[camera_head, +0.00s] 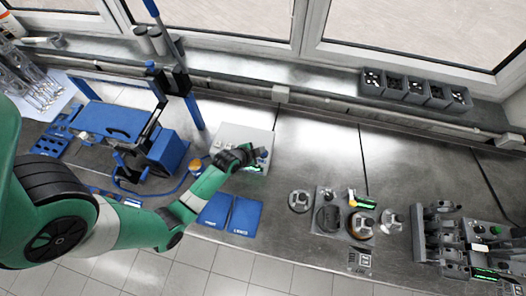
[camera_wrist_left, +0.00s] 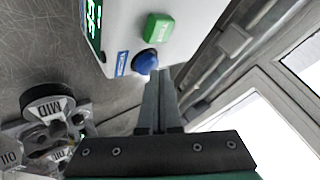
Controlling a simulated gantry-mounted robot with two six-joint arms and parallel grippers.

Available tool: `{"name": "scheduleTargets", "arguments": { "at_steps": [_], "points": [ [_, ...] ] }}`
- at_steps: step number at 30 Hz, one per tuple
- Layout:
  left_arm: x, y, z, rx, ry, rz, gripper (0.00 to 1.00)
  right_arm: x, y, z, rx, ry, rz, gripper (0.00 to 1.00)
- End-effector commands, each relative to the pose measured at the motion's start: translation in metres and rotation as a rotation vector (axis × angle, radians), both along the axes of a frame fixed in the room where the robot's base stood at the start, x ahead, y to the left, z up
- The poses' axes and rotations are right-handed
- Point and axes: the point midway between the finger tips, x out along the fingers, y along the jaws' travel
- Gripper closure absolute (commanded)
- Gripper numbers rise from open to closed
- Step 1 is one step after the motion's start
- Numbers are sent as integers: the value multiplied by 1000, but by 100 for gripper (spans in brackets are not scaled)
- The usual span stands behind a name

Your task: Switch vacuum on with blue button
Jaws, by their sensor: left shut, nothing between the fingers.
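The light grey control box (camera_head: 238,134) stands on the metal bench in the head view, with my left arm reaching over it. In the left wrist view the box (camera_wrist_left: 118,22) shows a round blue button (camera_wrist_left: 145,62) beside a blue label, and a green button (camera_wrist_left: 158,27). My left gripper (camera_head: 262,156) is at the box's right side. In the wrist view its fingers (camera_wrist_left: 157,78) are shut and empty, with their tips right at the blue button. I cannot tell whether they touch or press it. My right gripper is not in view.
Blue mats (camera_head: 243,216) lie at the bench's front edge. A grey tray of round parts (camera_head: 328,218) and metal engine parts (camera_head: 440,240) lie to the right. A blue press frame (camera_head: 168,150) stands left. Grey bins (camera_head: 415,92) line the window sill.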

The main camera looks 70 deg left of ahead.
Motion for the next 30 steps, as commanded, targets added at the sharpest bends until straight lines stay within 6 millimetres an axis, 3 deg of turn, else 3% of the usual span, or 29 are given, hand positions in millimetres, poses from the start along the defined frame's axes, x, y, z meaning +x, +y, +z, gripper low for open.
{"name": "scheduleTargets", "arguments": {
  "at_steps": [17,30],
  "points": [
    [0,0,-10,0,0,0,100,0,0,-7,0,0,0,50],
    [-1,0,-4,-1,2,1,100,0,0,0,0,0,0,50]
  ]
}}
